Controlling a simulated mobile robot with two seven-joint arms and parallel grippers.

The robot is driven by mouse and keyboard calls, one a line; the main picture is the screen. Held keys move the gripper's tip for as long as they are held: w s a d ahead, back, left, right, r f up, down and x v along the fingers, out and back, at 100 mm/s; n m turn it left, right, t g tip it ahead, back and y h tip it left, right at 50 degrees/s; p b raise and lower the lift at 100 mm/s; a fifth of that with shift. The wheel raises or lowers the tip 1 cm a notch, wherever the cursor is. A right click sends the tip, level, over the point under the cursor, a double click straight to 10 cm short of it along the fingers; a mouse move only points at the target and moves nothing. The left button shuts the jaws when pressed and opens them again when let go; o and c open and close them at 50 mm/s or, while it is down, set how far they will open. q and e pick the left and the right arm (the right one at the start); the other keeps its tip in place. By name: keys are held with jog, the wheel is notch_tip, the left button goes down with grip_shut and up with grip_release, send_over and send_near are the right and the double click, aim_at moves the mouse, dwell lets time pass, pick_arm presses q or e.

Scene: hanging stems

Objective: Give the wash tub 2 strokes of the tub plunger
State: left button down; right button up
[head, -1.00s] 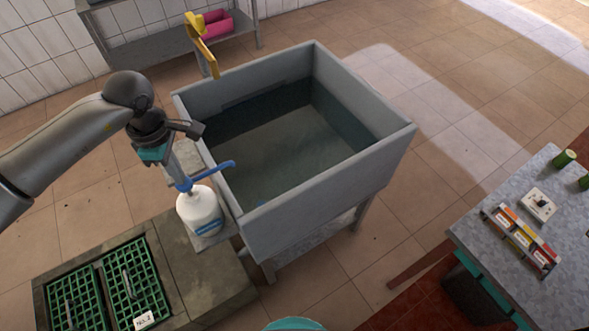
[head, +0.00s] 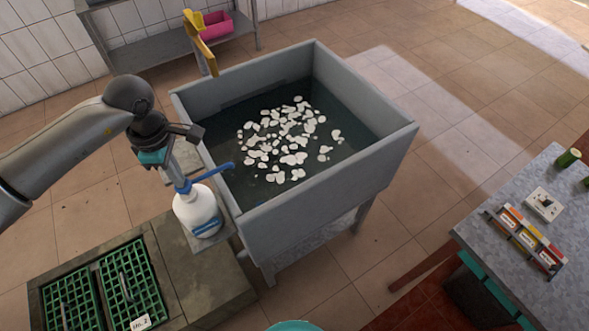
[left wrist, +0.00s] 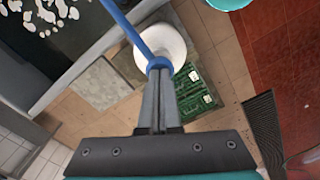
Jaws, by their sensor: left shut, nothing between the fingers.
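The tub plunger is a white bottle (head: 197,211) with a blue pump head and a long blue spout (head: 213,175) that reaches over the rim of the wash tub (head: 330,178). The bottle stands upright on a small ledge beside the grey tub. White foam patches (head: 289,136) float on the dark water. My left gripper (head: 182,184) is shut and empty, its fingertips at the top of the pump head, seemingly touching it. The left wrist view shows the closed fingertips (left wrist: 160,68) over the blue head, with the white bottle (left wrist: 172,44) below. My right gripper is out of view.
Green grates (head: 132,285) lie in the stone block at the lower left. A grey table (head: 500,245) with small coloured boxes (head: 524,239) stands at the right. A yellow thing (head: 201,45) hangs behind the tub, near a shelf with a pink bin (head: 216,25).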

pick_arm(q)
jog(key=shift+r+p, duration=0.9)
jog(key=shift+r, duration=0.6)
jog(key=shift+f, duration=0.2)
jog(key=shift+f+b, duration=1.45)
jog(key=shift+b, duration=0.15)
jog(key=shift+s+r, duration=0.1)
jog(key=shift+r+p, duration=0.95)
jog(key=shift+r, duration=0.6)
